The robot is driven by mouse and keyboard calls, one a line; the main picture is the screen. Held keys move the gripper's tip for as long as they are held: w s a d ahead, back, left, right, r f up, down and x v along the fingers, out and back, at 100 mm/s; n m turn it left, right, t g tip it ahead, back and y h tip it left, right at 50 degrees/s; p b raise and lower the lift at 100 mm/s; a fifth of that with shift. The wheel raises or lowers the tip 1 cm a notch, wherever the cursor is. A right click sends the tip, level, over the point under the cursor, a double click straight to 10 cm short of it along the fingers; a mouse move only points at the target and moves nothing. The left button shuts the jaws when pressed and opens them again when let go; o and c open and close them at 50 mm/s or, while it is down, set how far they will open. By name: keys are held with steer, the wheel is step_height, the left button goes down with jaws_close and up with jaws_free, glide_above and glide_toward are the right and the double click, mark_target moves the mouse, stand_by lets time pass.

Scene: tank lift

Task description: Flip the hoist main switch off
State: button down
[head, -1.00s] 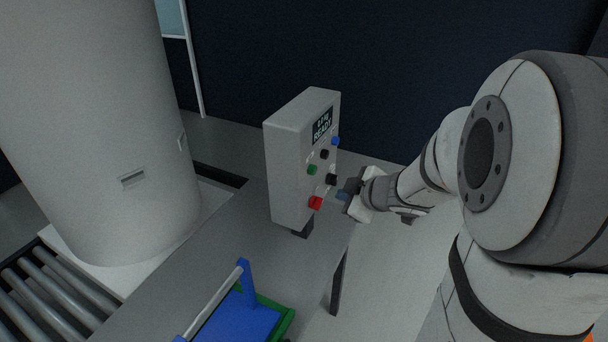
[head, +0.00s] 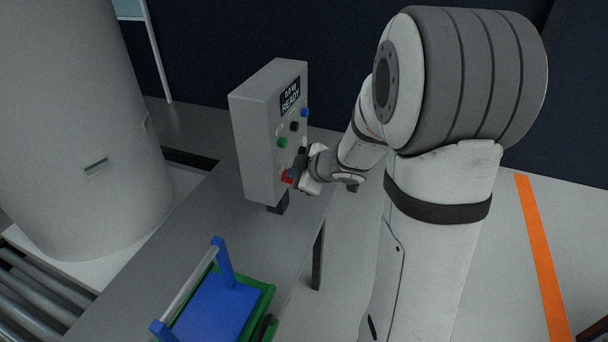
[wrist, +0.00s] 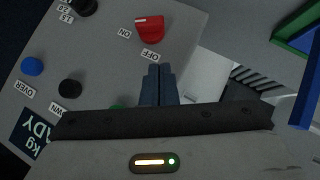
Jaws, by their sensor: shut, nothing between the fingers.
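The grey control box (head: 245,140) stands upright on a post, with a lit display (head: 290,95) reading "0.0 kg READY". Its red switch (head: 287,177) is low on the front face, partly behind my gripper (head: 298,172) in the head view. In the wrist view the red switch (wrist: 150,30) carries a white mark on its upper left part, with ON and OFF labels beside it. My gripper (wrist: 158,72) is shut and empty, its fingertips close to the switch near the OFF label. I cannot tell if they touch it.
Blue (head: 305,113), black (head: 294,126) and green (head: 283,142) controls sit above the switch. A blue cradle with a green base (head: 262,302) stands on the grey table below. A large pale tank (head: 85,130) and rollers (head: 35,290) are at left.

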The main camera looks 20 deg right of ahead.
mark_target(288, 179)
steer(key=w+f, duration=0.2)
steer(key=f, duration=0.1)
steer(key=shift+w+d+f+b, duration=0.1)
steer(key=shift+w+f+b, duration=0.05)
steer(key=shift+f+b, duration=0.2)
steer(key=shift+w+d+f, duration=0.2)
steer(key=shift+f, duration=0.2)
